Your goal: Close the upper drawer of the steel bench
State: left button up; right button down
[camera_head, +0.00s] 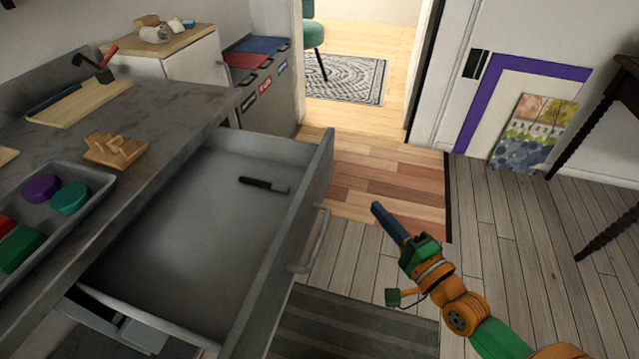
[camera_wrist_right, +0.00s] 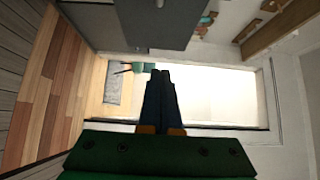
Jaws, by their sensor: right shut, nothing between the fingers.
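The upper drawer (camera_head: 200,240) of the steel bench (camera_head: 170,105) is pulled far out. A small dark-handled tool (camera_head: 264,185) lies inside it. Its bar handle (camera_head: 314,242) is on the front panel, facing right. My right gripper (camera_head: 377,208) is shut and empty, to the right of the drawer front and apart from it, over the floor. In the right wrist view its closed blue fingers (camera_wrist_right: 162,82) point toward the bright doorway, and a grey panel (camera_wrist_right: 155,22) shows at the top. My left gripper is not in view.
A tray with coloured pieces (camera_head: 50,205), a wooden block puzzle (camera_head: 115,150) and a cutting board (camera_head: 80,103) sit on the benchtop. Another drawer (camera_head: 125,322) shows below, partly open. A striped mat (camera_head: 350,325) lies on the floor.

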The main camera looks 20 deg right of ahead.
send_near(327, 168)
jog(key=w+d, duration=0.2)
jog(key=w, duration=0.2)
jog(key=shift+w+a+r+b, duration=0.15)
jog(key=shift+w+a, duration=0.1)
jog(key=shift+a, duration=0.3)
jog(key=shift+w+a+f+b, duration=0.1)
jog(key=shift+w+a+b, duration=0.1)
jog(key=shift+a, duration=0.4)
jog(key=shift+w+a, duration=0.25)
jog(key=shift+a, duration=0.2)
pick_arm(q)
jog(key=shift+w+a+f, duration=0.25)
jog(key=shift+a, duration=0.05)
